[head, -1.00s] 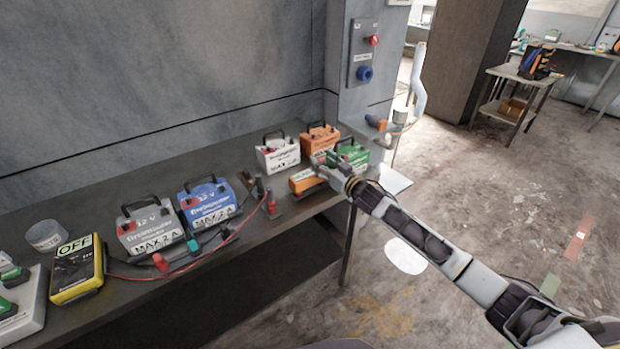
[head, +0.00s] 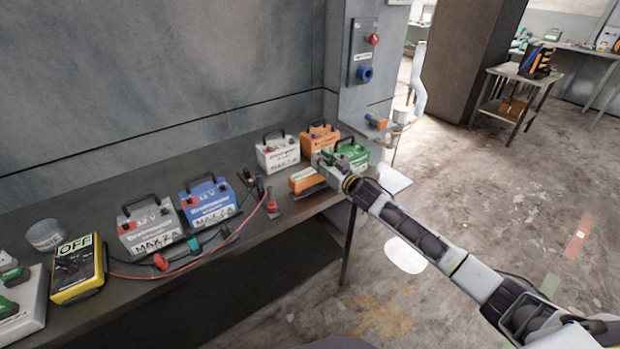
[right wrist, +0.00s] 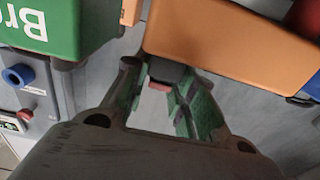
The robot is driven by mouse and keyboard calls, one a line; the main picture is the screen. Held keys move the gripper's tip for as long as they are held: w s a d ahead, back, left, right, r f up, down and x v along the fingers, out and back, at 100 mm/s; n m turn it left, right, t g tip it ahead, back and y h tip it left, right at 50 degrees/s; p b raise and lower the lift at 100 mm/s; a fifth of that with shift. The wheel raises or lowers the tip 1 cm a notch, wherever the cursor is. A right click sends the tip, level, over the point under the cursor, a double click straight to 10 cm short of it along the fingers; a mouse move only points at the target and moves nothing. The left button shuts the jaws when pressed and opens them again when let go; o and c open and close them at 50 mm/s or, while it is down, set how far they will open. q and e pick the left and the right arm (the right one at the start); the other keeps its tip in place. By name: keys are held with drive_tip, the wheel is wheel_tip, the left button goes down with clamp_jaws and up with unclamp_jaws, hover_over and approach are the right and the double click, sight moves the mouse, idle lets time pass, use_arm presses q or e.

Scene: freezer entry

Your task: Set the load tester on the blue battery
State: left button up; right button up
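The blue battery (head: 208,203) stands on the bench beside a grey battery, its black handle up. An orange box (head: 306,180), which looks like the load tester, lies at the bench's front edge, right of the blue battery. My right gripper (head: 322,161) is just above and right of this box, in front of the green battery (head: 352,154). In the right wrist view its green-padded fingers (right wrist: 180,105) are spread with a gap between them. An orange body (right wrist: 235,45), likely the same box, is close beyond them; a small dark and red part shows between. My left gripper is out of view.
White (head: 278,154) and orange (head: 319,138) batteries stand behind the box. Red and black clamps (head: 271,203) lie between it and the blue battery. Leads run along the front edge to a yellow meter (head: 78,270). A wall panel (head: 364,55) is behind.

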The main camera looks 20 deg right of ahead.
clamp_jaws()
drive_tip(key=shift+r, duration=0.1)
drive_tip(key=shift+r, duration=5)
drive_tip(key=shift+r+p, duration=2.05)
drive_tip(key=shift+p, duration=0.25)
drive_tip(key=shift+f, duration=0.2)
